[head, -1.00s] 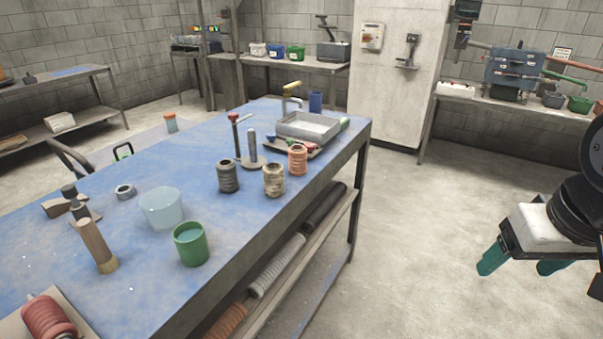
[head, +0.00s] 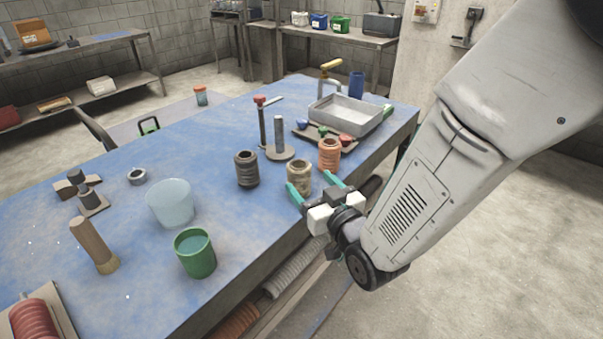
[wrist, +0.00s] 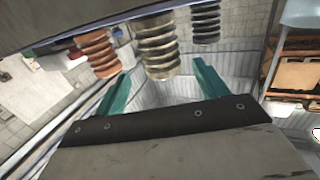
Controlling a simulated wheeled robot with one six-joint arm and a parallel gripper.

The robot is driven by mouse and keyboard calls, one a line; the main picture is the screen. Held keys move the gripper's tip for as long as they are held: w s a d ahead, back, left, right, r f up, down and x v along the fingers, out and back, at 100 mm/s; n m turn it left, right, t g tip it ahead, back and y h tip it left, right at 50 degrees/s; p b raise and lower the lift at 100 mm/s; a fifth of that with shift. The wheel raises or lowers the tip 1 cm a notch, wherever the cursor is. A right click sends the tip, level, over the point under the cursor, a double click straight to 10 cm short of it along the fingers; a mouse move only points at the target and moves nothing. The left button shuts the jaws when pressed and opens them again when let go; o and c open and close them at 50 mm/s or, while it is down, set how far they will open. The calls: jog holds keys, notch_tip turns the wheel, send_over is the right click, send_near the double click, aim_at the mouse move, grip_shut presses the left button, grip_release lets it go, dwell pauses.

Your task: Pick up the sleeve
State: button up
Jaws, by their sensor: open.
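Three upright ribbed sleeves stand near the right edge of the blue table: a dark grey one (head: 247,170), a tan one (head: 299,174) and an orange one (head: 329,154). My gripper (head: 311,184) is open, with its teal fingers pointing at the tan sleeve from the table's edge. In the wrist view the tan sleeve (wrist: 157,48) is centred just beyond the fingertips (wrist: 161,72), with the orange sleeve (wrist: 97,52) to the left and the dark one (wrist: 205,24) to the right. Nothing is held. I cannot tell whether a finger touches the tan sleeve.
A grey metal tray (head: 346,115) and a post stand (head: 279,145) are behind the sleeves. A clear bucket (head: 171,204) and a green cup (head: 194,253) stand to the left. A lower shelf with ribbed tubes (head: 293,267) runs under the table edge.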

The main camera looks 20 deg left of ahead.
aim_at(296, 164)
jog(key=shift+r+x, duration=0.2)
jog(key=shift+x, duration=1.1)
jog(key=shift+r+x, duration=0.2)
jog(key=shift+x, duration=1.1)
jog(key=shift+r+x, duration=0.2)
jog(key=shift+x, duration=1.1)
jog(key=shift+s+a, duration=0.1)
jog(key=c, duration=1.1)
